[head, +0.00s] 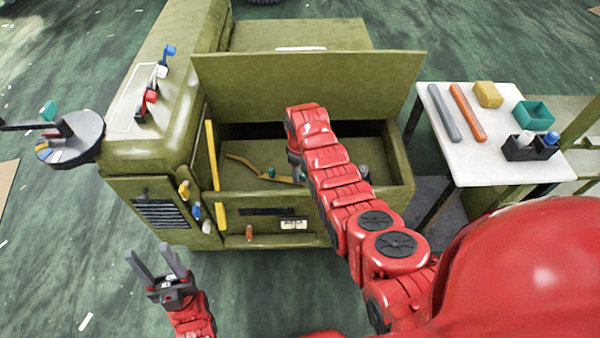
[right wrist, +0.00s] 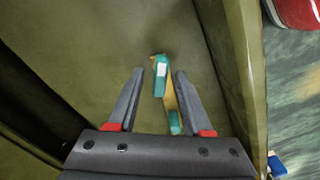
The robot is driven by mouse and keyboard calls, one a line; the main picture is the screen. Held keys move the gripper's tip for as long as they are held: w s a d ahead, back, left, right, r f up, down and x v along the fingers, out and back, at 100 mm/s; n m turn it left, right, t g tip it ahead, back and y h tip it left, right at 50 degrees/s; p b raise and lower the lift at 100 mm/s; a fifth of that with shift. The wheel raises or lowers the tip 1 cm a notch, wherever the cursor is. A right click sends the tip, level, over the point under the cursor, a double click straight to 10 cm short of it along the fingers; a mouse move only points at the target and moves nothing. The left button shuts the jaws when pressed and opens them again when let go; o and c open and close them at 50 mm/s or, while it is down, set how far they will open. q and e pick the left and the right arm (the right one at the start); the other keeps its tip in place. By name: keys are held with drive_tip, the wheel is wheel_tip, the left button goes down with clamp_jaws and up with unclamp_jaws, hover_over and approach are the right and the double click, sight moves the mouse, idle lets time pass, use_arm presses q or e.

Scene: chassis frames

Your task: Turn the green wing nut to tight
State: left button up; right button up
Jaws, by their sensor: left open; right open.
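In the right wrist view a green piece with a white mark (right wrist: 161,75), which looks like the wing nut, lies between the two fingertips of my right gripper (right wrist: 160,72). The fingers are open and a gap shows on each side of it. A second green piece (right wrist: 174,122) shows nearer the palm, beside a yellow strip; I cannot tell whether both belong to one nut. In the head view a small green part (head: 271,172) shows in the open bay, left of my right arm's end. My left gripper (head: 148,249) is open and empty, in front of the cabinet.
The olive cabinet (head: 150,120) has an open bay with a raised lid (head: 310,85) behind it and walls around my right gripper. A yellow bar (head: 212,155) stands at the bay's left. A white side table (head: 490,165) with bars and bins stands right. A round tray (head: 85,140) is left.

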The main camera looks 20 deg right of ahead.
drive_tip(key=shift+f, duration=0.25)
clamp_jaws()
